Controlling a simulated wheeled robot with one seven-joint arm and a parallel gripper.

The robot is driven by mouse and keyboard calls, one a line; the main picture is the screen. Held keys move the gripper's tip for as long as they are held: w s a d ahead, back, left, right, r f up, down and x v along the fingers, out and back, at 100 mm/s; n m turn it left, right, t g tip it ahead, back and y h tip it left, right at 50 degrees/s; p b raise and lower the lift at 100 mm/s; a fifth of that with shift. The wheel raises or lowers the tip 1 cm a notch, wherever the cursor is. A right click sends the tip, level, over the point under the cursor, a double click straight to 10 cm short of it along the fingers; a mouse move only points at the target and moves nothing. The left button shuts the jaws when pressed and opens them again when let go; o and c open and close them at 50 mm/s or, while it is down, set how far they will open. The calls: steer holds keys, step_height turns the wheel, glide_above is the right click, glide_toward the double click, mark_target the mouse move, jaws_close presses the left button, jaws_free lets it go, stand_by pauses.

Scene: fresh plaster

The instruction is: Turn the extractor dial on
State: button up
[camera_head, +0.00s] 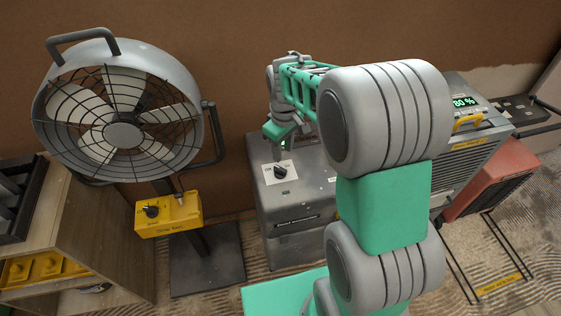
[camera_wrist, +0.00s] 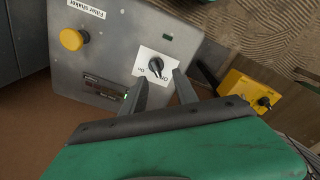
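The extractor is a grey metal box (camera_head: 300,208) in the middle of the head view. Its black dial (camera_head: 281,171) sits on a white label plate on the top face. My gripper (camera_head: 288,146) hangs just behind and above the dial. In the wrist view its two dark fingers (camera_wrist: 161,85) are apart, with nothing between them. The dial lies just beyond the fingertips, apart from them as far as I can tell.
A yellow push button (camera_wrist: 72,39) and a "Filter shaker" label share the box's top. A large fan (camera_head: 123,125) with a yellow control box (camera_head: 168,214) stands left. A grey unit reading 80 % (camera_head: 470,130) and a red heater-like box (camera_head: 500,175) stand right. The brown wall is close behind.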

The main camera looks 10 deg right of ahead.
steer(key=n, duration=0.2)
glide_above(280, 168)
steer(key=shift+g, duration=0.3)
step_height(280, 168, down, 5)
steer(key=shift+f, duration=0.1)
step_height(280, 168, down, 7)
steer(key=shift+f+p, duration=0.15)
steer(key=shift+p, duration=0.45)
jaws_close()
